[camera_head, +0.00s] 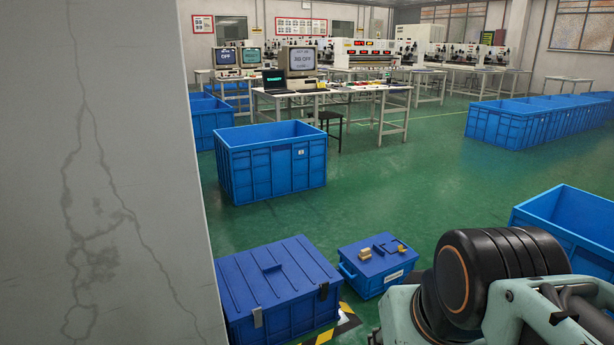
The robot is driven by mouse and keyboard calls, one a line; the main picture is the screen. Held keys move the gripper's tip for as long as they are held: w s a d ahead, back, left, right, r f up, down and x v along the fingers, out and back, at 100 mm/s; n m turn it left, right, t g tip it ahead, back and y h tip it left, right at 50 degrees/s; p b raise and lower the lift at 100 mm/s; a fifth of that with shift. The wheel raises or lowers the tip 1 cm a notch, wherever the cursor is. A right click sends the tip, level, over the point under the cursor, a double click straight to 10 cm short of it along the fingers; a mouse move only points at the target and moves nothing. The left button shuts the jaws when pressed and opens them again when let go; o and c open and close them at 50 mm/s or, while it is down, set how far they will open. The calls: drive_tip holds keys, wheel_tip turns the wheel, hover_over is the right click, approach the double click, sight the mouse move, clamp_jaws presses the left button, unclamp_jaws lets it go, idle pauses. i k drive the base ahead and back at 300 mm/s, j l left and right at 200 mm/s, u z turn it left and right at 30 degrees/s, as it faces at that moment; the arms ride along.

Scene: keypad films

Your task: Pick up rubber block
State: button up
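Several small tan and yellowish pieces lie on the lid of a small blue box (372,283) on the floor. One tan piece (365,254) is at the left of the lid, and a yellowish one (401,248) is at the right. Any of them could be the rubber block; I cannot tell which at this size. My arm shows at the lower right, in front of the box's right side. My gripper is not in view.
A larger lidded blue box (275,283) stands left of the small one, by a cracked pillar (100,170). Open blue crates stand behind (270,170) and at right (570,225). Green floor (400,190) is clear between them. Workbenches with monitors (300,62) are farther back.

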sight(366, 255)
drive_tip(key=i+l, duration=0.35)
drive_tip(key=i, duration=0.25)
drive_tip(key=i+l+u, duration=0.15)
drive_tip(key=i+l, duration=0.15)
drive_tip(key=i, duration=0.35)
drive_tip(key=i+l, duration=0.45)
drive_tip(key=i+j+u, duration=0.05)
drive_tip(key=i, duration=0.1)
